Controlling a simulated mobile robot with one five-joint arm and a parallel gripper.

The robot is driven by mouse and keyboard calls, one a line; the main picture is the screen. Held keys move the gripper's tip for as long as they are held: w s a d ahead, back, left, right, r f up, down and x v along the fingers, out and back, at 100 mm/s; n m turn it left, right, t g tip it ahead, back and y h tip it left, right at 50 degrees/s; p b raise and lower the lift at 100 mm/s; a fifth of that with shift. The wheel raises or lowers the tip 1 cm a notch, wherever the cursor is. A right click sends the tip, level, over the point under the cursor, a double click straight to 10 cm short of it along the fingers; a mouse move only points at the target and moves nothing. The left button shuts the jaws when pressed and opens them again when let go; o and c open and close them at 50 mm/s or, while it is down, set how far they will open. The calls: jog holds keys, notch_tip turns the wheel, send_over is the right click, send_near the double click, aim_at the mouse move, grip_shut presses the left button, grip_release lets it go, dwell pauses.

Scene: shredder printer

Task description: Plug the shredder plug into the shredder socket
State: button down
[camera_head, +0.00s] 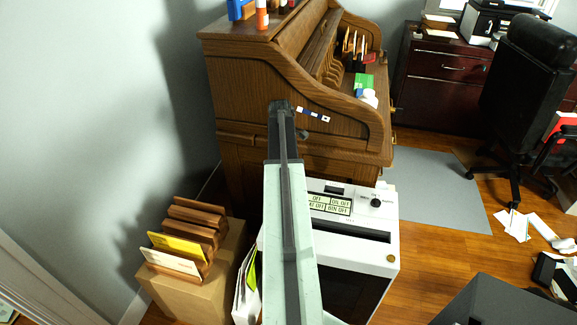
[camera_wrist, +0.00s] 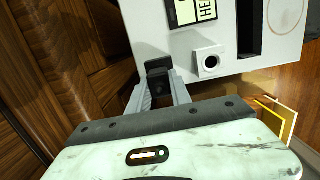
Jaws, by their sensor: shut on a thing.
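My gripper (camera_wrist: 159,86) is in the wrist view, with its two grey fingers shut on a small black plug (camera_wrist: 157,69). The plug sits between the fingertips and pokes out past them. The shredder socket (camera_wrist: 210,63) is a small white block with a round dark hole, on the white shredder (camera_wrist: 258,66). It lies to the right of the plug, and a gap shows between them in the picture. In the head view the white shredder (camera_head: 378,224) stands in front of the desk, partly behind my arm. My gripper, the plug and the socket cannot be made out there.
A wooden roll-top desk (camera_head: 252,62) stands behind the shredder. A cardboard box (camera_head: 178,290) with a wooden file rack (camera_head: 196,215) is to the left. An office chair (camera_head: 530,75) and scattered papers (camera_head: 512,222) are at the right. A dark grey box (camera_head: 480,304) is at lower right.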

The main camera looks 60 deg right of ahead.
jog(key=shift+f+b, duration=1.2)
jog(key=shift+f, duration=0.15)
jog(key=c, duration=1.1)
grip_release()
jog(key=shift+r, duration=0.15)
jog(key=r+p, duration=0.7)
jog(key=p, duration=0.1)
jog(key=shift+w+a+r, duration=0.15)
jog(key=shift+w+r, duration=0.25)
jog(key=shift+f, duration=0.15)
